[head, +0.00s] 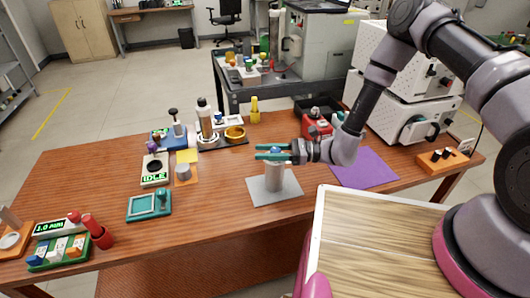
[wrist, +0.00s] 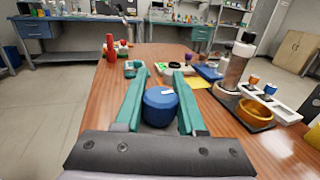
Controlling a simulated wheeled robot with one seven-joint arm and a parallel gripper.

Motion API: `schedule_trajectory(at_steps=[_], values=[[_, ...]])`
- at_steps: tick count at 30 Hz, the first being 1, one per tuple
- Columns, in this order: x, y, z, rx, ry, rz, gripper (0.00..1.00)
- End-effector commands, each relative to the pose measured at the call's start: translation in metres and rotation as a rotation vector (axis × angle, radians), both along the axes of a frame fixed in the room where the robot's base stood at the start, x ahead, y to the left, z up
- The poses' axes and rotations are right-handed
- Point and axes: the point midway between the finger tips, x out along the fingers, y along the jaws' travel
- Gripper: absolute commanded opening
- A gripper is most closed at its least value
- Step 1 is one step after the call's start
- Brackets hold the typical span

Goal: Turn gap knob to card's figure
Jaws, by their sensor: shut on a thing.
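The blue gap knob (wrist: 160,107) has a white mark on its top and tops a grey cylindrical device (head: 274,178) on a grey mat (head: 290,192). In the head view only a little blue shows between the fingers. My gripper (head: 265,151) reaches in level from the right, its teal fingers on either side of the knob. The wrist view shows my gripper (wrist: 160,88) shut on it. A sign (head: 57,227) at the table's left end reads what looks like "1.0 MM"; I cannot tell whether it is the card. The knob's scale is not readable.
A teal device (head: 149,205), a unit reading "IDLE" (head: 155,180) and a yellow bowl (head: 235,133) stand left of the grey device. A purple mat (head: 365,168) and red device (head: 317,126) are to its right. The table's front middle is clear.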

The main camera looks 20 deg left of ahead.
Motion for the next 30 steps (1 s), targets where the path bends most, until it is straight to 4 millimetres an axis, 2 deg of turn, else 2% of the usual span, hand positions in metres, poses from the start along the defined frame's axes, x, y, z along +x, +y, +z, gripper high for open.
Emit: schedule_trajectory(at_steps=[6, 7, 9, 20, 23, 30], values=[[0.0, 0.0, -0.001, -0.002, 0.0, -0.001, 0.0], [0.0, 0.0, -0.001, -0.002, 0.0, -0.001, 0.47], [0.0, 0.0, -0.001, -0.001, 0.001, -0.001, 0.69], [0.001, -0.003, 0.0, -0.001, 0.0, -0.001, 0.69], [0.005, -0.013, 0.0, -0.002, -0.001, -0.004, 0.69], [0.017, -0.06, 0.0, -0.002, 0.0, -0.005, 0.69]])
